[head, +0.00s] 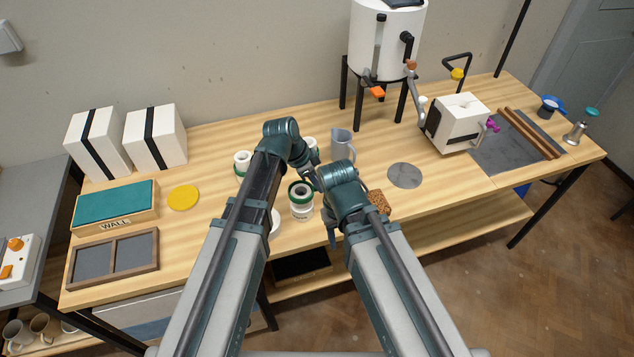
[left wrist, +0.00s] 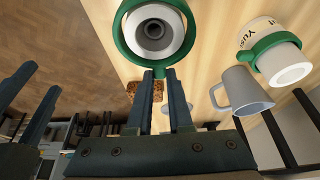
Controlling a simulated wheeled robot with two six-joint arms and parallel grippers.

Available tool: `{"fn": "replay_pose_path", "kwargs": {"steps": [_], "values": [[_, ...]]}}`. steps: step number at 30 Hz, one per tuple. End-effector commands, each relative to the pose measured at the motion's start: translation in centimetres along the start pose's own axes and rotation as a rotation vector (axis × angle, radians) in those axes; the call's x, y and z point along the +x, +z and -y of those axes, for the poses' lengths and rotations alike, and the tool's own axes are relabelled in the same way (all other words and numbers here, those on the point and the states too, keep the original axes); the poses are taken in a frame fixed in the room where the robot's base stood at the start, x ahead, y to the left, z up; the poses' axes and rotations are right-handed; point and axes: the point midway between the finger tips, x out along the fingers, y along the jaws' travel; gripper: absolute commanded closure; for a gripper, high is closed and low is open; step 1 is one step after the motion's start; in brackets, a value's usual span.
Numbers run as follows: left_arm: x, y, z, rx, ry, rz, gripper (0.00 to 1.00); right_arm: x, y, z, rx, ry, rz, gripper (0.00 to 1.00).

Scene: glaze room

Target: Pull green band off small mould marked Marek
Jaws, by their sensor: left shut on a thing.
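A small white mould (head: 301,208) with a green band (head: 291,188) round its upper part stands near the table's front edge. In the left wrist view I look down on this mould (left wrist: 172,18) and its green band (left wrist: 122,42). My left gripper (left wrist: 160,74) is shut at the band's near edge, on what looks like its tab. A second white mould (left wrist: 290,72) with a green band (left wrist: 262,46) stands to the right, its lettering partly readable, starting "Yus". I cannot read Marek anywhere. My right gripper (left wrist: 40,102) is off to the left, fingers apart, apparently empty.
More white moulds (head: 242,157) stand nearby. A grey jug (head: 341,146) is behind, and a brown cork block (head: 379,202) is right of the mould. A grey disc (head: 405,175) and yellow disc (head: 183,197) lie on the table. Bare wood lies between the jug and the white machine (head: 460,122).

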Motion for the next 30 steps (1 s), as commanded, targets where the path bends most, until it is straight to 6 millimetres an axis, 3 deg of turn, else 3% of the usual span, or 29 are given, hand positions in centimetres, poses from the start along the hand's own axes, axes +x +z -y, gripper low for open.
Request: {"fn": "replay_pose_path", "kwargs": {"steps": [1, 3, 10, 25, 30], "values": [[-1.6, -0.7, 0.0, 0.0, 0.0, 0.0, 1.0, -1.7, 0.1, -0.2, 0.0, 0.0, 0.0, 0.5], [-2.7, -1.1, 0.0, 0.0, 0.0, 0.0, 1.0, -2.9, 0.2, -0.3, 0.0, 0.0, 0.0, 0.5], [-5.2, -2.1, 0.0, 0.0, 0.0, 0.0, 1.0, -5.5, 0.3, -0.5, 0.0, 0.0, 0.0, 0.5], [-5.3, -2.2, 0.0, 0.0, 0.001, -0.001, 1.0, -5.7, 0.4, -0.6, 0.0, 0.001, 0.0, 0.5], [-4.9, -3.1, -0.8, -0.001, 0.001, -0.002, 1.0, -5.5, 1.1, -1.5, -0.001, 0.002, 0.002, 0.5]]}}
